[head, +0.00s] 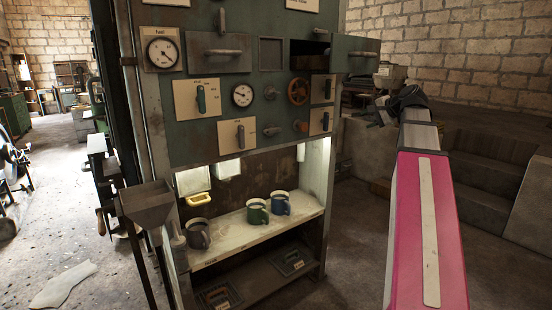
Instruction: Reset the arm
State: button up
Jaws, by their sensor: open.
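My arm reaches up from the lower right of the head view, with a pink and grey link in front. My gripper (383,110) is at its far end, small and dark, to the right of the green machine cabinet (215,140). It is open, and I see nothing held in it. Its fingers are small and partly merged with the dark wrist. The gripper looks apart from the cabinet front, but its exact distance is hard to tell.
The cabinet has gauges, levers and an orange-brown handwheel (298,91). An open drawer (355,53) juts out at its upper right. Mugs in brown, green (257,212) and blue (280,203) stand on the lit shelf (238,236). A funnel stand (148,204) is at left. Steps (490,170) rise at right.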

jog(key=s+a+f+n+g+h, duration=0.1)
jog(key=s+a+f+n+g, duration=0.2)
jog(key=f, duration=1.1)
jog(key=s+a+f+n+g+h, duration=0.15)
jog(key=a+f, duration=0.35)
jog(key=f, duration=0.9)
jog(key=s+a+f+n+g+h, duration=0.2)
jog(key=s+a+f+g, duration=0.15)
jog(key=f, duration=0.95)
jog(key=s+a+f+n+g+h, duration=0.1)
jog(key=s+a+f+n+h, duration=0.1)
jog(key=s+f, duration=0.7)
notch_tip(320, 180, down, 4)
jog(key=shift+s+a+n+g, duration=0.4)
jog(key=shift+a+n, duration=0.25)
jog(key=shift+a, duration=0.15)
